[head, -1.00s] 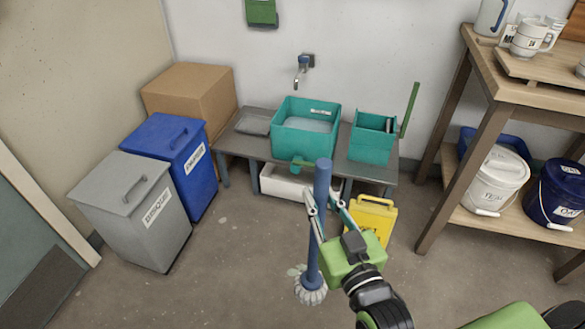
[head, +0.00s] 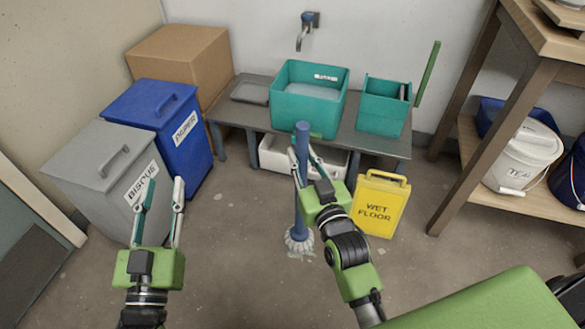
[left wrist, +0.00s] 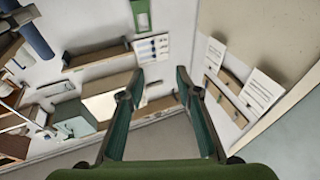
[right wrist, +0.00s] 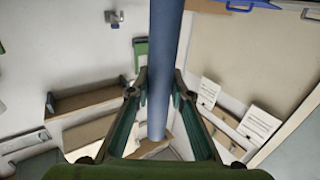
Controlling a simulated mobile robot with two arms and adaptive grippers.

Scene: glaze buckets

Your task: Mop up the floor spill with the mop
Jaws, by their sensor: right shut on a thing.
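The mop has a blue handle (head: 301,180) standing close to upright and a pale stringy head (head: 299,240) on the floor. My right gripper (head: 303,165) is shut on the handle, which also passes between its fingers in the right wrist view (right wrist: 160,110). A faint pale patch, apparently the spill (head: 302,255), shows at the mop head's edge; the head hides the rest. My left gripper (head: 160,195) is open and empty, left of the mop and in front of the grey bin. Its spread fingers also show in the left wrist view (left wrist: 162,100).
A yellow wet floor sign (head: 380,205) stands just right of the mop. Behind are a low grey bench (head: 235,112) with teal tubs and a white tray (head: 275,155) beneath. Grey (head: 90,160) and blue (head: 150,120) bins stand left, a wooden shelf (head: 490,110) right. Floor between is clear.

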